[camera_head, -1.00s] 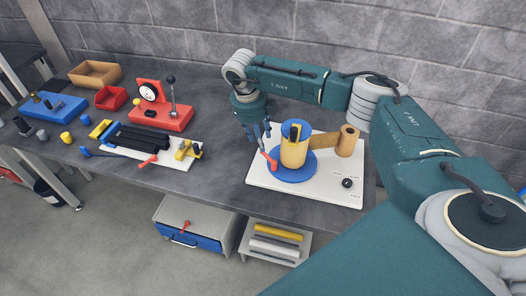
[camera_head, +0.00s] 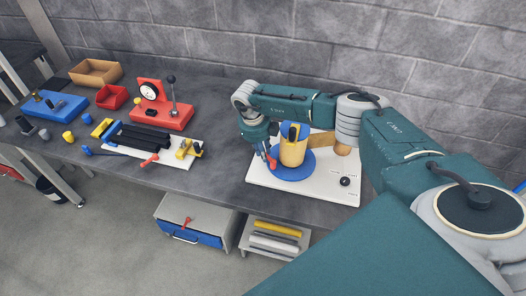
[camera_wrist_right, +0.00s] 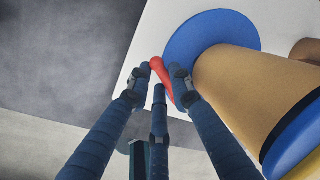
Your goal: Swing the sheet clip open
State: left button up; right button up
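A red handle (camera_head: 272,163) stands at the left edge of a blue disc (camera_head: 295,170) that carries a tan drum (camera_head: 292,152) with a blue top and a yellow-and-black piece (camera_head: 293,132). I cannot tell which part is named the sheet clip. My right gripper (camera_head: 268,155) is at the red handle, pointing down. In the right wrist view the red handle (camera_wrist_right: 158,68) lies between the fingertips of my right gripper (camera_wrist_right: 160,80); whether they press on it is unclear. My left gripper is not in view.
The drum stands on a white board (camera_head: 258,175) with a black knob (camera_head: 345,181); a tan roll beside it is partly hidden by my arm. At left are a red gauge stand (camera_head: 165,117), a white plate with black strips (camera_head: 178,158) and trays. Bare table lies between.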

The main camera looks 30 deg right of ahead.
grip_shut()
